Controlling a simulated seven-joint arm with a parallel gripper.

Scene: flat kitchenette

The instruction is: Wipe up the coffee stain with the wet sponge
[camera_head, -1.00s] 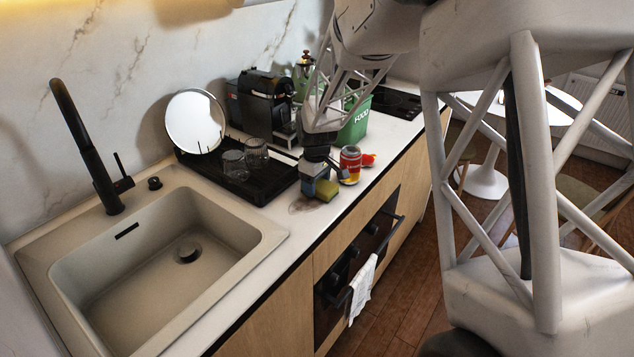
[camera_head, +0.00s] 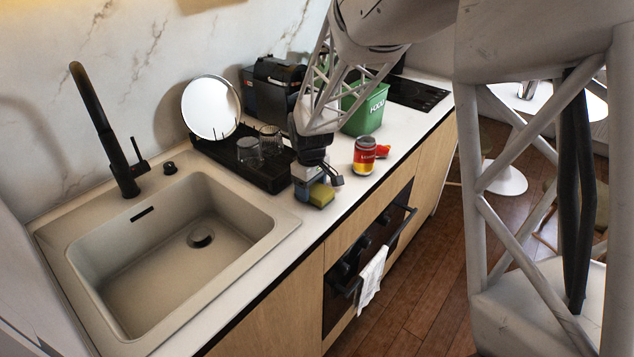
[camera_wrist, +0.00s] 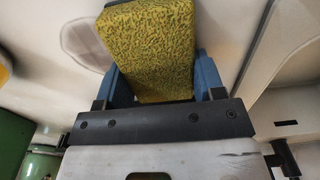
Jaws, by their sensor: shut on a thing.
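My gripper (camera_head: 308,180) is low over the white counter, between the sink and the red can. It is shut on a yellow-green sponge (camera_head: 321,194). In the wrist view, the sponge (camera_wrist: 150,45) sits between the two blue fingers. I cannot tell whether it touches the counter. In the head view, no brown coffee stain shows clearly now; the gripper and sponge cover part of that area. In the wrist view, a faint brownish patch (camera_wrist: 80,38) lies on the white surface left of the sponge and may be the stain.
A red and yellow can (camera_head: 365,155) stands right of my gripper, with a small red item (camera_head: 383,151) behind it. A black drying rack (camera_head: 262,174) with glasses lies to the left. The beige sink (camera_head: 170,262) is further left. A green FOOD bin (camera_head: 364,108) stands behind.

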